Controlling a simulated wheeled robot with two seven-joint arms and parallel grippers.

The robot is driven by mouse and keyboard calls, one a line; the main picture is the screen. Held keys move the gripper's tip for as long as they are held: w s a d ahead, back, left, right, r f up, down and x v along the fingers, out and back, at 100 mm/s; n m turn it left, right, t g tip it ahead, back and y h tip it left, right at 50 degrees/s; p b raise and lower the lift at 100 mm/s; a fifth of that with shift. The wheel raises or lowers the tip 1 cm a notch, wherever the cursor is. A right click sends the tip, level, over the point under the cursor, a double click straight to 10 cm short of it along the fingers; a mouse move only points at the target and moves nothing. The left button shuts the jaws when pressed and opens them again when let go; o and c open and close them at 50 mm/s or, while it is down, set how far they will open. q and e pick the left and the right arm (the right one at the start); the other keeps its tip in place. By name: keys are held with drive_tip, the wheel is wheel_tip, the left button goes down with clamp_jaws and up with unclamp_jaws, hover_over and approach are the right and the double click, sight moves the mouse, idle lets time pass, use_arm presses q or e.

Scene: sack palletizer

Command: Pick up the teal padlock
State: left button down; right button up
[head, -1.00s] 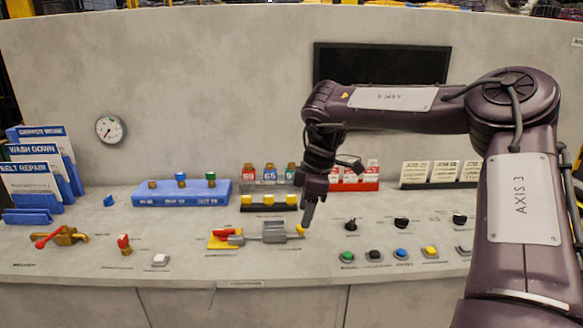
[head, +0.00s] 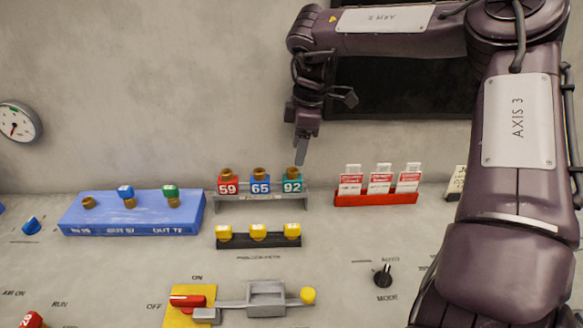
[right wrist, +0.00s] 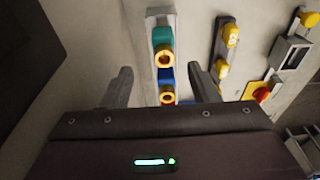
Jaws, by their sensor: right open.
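The teal padlock (head: 293,185), marked 92, hangs at the right end of a small grey rack, beside a blue padlock (head: 261,186) marked 65 and a red padlock (head: 228,186) marked 59. Each has a brass-coloured top. My right gripper (head: 301,150) is just above the teal padlock in the head view, fingers pointing down, and holds nothing. In the right wrist view the right gripper (right wrist: 160,84) is open, its two fingers apart. The teal padlock (right wrist: 162,36) shows beyond and between the fingertips, apart from them. My left gripper is not in view.
A grey rack (head: 262,201) bears the padlocks. In front is a black strip with yellow pieces (head: 259,232). A blue block (head: 132,213) stands left, a red holder with tags (head: 376,199) right. A lever switch (head: 265,297) and mode knob (head: 383,275) are nearer.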

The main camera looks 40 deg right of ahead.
sight(294, 170)
drive_tip(key=shift+w+f, duration=0.1)
drive_tip(key=shift+f, duration=0.2)
drive_tip(key=shift+s+a+f+p, duration=0.15)
drive_tip(key=shift+a+f+p, duration=0.1)
drive_tip(key=shift+f, duration=0.3)
drive_tip(key=shift+s+a+f+p, duration=0.15)
drive_tip(key=shift+a+f, duration=0.1)
drive_tip(key=shift+f, duration=0.3)
drive_tip(key=f, duration=0.2)
drive_tip(key=f+p, duration=0.1)
drive_tip(key=f, duration=0.1)
drive_tip(key=shift+w+a, duration=0.15)
drive_tip(key=shift+w, duration=0.25)
drive_tip(key=shift+w+f, duration=0.1)
drive_tip(key=shift+f, duration=0.2)
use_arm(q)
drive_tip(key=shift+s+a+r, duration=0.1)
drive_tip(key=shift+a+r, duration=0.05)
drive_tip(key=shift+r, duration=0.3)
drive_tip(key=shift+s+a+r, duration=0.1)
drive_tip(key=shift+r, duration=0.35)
use_arm(e)
drive_tip(key=shift+a, duration=0.1)
drive_tip(key=shift+c, duration=0.2)
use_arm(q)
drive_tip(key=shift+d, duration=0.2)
use_arm(e)
drive_tip(key=c, duration=1)
